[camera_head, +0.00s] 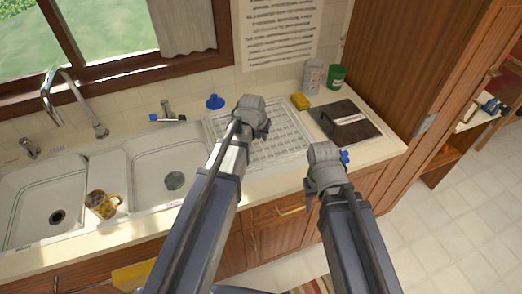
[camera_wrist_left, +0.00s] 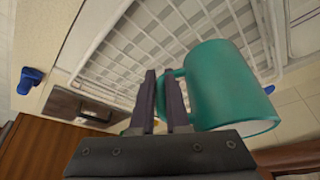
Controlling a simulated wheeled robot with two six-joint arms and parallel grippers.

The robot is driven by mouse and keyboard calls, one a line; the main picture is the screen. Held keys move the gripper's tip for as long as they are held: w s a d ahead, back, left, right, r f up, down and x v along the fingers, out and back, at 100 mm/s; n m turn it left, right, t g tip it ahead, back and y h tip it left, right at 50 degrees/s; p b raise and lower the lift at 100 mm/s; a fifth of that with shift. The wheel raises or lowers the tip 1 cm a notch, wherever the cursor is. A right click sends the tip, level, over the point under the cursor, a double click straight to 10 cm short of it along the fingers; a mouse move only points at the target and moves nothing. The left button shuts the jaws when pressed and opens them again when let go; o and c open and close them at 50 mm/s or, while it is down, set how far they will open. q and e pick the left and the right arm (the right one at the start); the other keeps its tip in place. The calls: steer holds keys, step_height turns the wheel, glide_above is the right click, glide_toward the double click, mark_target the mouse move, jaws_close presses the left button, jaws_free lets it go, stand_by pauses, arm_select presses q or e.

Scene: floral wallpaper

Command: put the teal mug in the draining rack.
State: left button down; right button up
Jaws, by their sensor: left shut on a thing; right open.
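The teal mug (camera_wrist_left: 228,82) shows in the left wrist view, tilted with its opening toward the lower right. My left gripper (camera_wrist_left: 160,80) is shut on its handle. The white draining rack (camera_wrist_left: 110,55) lies behind the mug in that view; I cannot tell whether the mug touches it. In the head view my left gripper (camera_head: 256,122) is over the left part of the rack (camera_head: 283,137), and the mug is hidden behind it. My right gripper (camera_head: 326,160) is open near the counter's front edge, right of the rack; its fingertips are mostly hidden.
A double sink (camera_head: 168,172) is on the left, with a patterned brown mug (camera_head: 101,204) at the left basin's edge. A blue object (camera_head: 215,102) and a yellow sponge (camera_head: 300,102) are behind the rack. A dark board (camera_head: 372,128), grey can (camera_head: 313,76) and green can (camera_head: 336,77) are right.

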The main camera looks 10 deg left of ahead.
arm_select(q)
steer(key=shift+f+b, duration=2.6)
steer(key=shift+f, duration=0.6)
steer(key=shift+f, duration=0.25)
steer(key=c, duration=0.9)
jaws_free()
steer(key=shift+r, duration=0.1)
steer(key=shift+r, duration=0.15)
